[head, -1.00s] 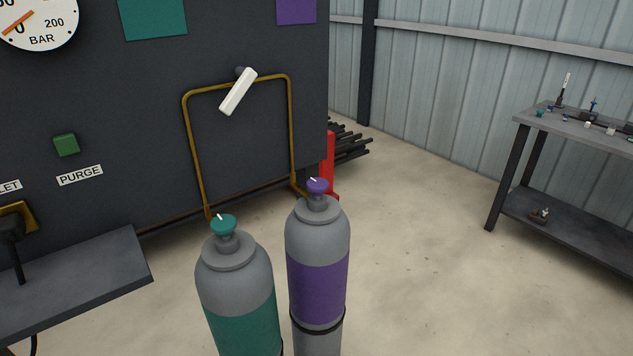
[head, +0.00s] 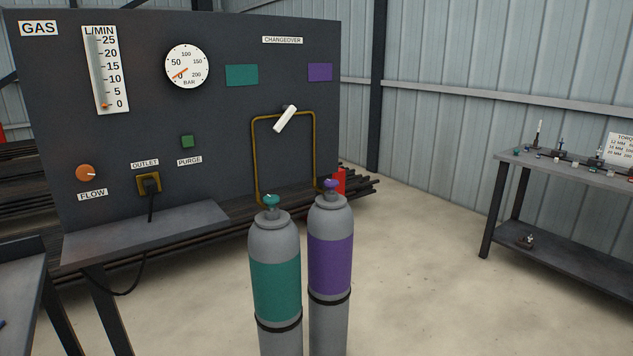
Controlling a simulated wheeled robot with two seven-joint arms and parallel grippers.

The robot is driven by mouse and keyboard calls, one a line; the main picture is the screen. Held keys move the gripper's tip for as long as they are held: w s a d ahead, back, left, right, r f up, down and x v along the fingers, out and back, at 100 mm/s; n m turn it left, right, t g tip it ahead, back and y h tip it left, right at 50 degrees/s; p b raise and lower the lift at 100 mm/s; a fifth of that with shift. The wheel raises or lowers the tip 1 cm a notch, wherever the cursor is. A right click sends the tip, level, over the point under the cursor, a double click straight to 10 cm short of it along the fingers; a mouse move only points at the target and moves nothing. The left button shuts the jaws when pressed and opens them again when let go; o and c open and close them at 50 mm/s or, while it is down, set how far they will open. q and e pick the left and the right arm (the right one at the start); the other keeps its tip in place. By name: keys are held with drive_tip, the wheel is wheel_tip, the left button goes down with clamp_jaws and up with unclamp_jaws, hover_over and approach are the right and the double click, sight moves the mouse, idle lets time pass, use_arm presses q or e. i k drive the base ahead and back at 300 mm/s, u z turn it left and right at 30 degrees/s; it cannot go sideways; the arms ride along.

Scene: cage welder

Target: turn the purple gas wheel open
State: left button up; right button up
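The purple gas wheel (head: 330,184) sits on top of the grey gas cylinder with a purple band (head: 330,262), right of centre in the head view. A short white mark shows on the wheel. Beside it on the left stands a similar cylinder with a teal band (head: 276,290) and a teal wheel (head: 271,201). Both cylinders are upright and close together. Neither of my grippers shows in the head view.
The dark gas panel (head: 225,120) stands behind the cylinders, with a bar gauge (head: 187,66), a white changeover lever (head: 285,118) and a purge button (head: 187,141). A workbench (head: 560,172) stands at the right. Floor between bench and cylinders is clear.

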sight(331, 183)
drive_tip(key=u, duration=0.55)
drive_tip(key=i, duration=0.85)
drive_tip(key=u, duration=0.35)
